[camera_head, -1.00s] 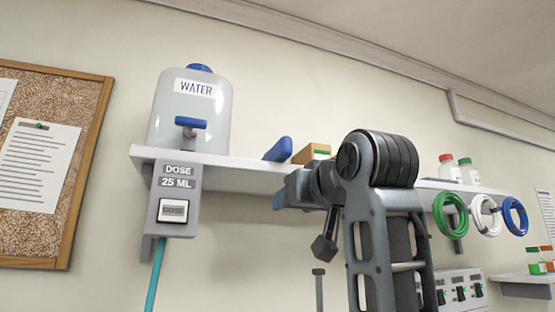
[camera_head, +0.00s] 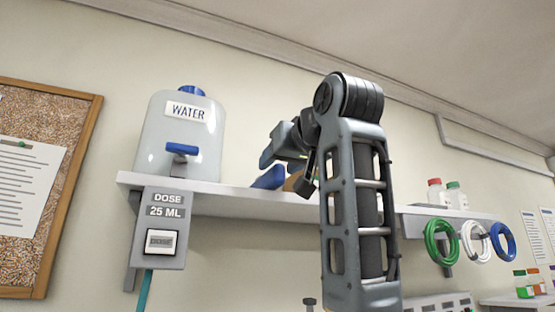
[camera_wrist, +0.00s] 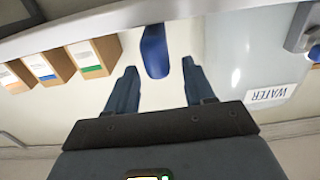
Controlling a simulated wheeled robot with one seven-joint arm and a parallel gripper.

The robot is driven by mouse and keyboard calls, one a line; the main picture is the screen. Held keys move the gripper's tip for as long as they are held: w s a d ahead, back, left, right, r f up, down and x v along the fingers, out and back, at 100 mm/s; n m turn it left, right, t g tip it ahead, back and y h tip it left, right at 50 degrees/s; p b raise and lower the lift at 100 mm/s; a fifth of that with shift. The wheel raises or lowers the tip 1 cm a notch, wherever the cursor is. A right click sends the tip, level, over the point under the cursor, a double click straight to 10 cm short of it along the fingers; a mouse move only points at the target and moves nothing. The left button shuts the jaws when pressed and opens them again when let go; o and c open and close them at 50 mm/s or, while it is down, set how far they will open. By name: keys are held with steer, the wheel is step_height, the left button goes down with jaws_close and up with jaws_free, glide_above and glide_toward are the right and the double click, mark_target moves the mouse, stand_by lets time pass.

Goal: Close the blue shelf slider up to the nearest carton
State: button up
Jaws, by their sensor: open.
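The blue slider (camera_head: 268,178) stands on the wall shelf (camera_head: 230,197), between the water tank and the cartons. In the wrist view, which is upside down, the slider (camera_wrist: 154,50) shows between the two spread fingers of my gripper (camera_wrist: 159,66), with a gap on each side. The nearest carton (camera_wrist: 92,57), with a green band, is to its left there, apart from it. In the head view my gripper (camera_head: 284,148) is above the shelf by the slider, and my arm hides most of the cartons (camera_head: 297,184).
The white water tank (camera_head: 180,140) stands left of the slider, above a dose unit (camera_head: 163,227). In the wrist view the tank (camera_wrist: 240,50) is close to my right finger. Two more cartons (camera_wrist: 45,65) stand beyond the nearest one. Colored rings (camera_head: 470,242) hang at the right.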

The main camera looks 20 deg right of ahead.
steer(key=shift+w, duration=0.85)
steer(key=shift+c, duration=0.3)
jaws_close()
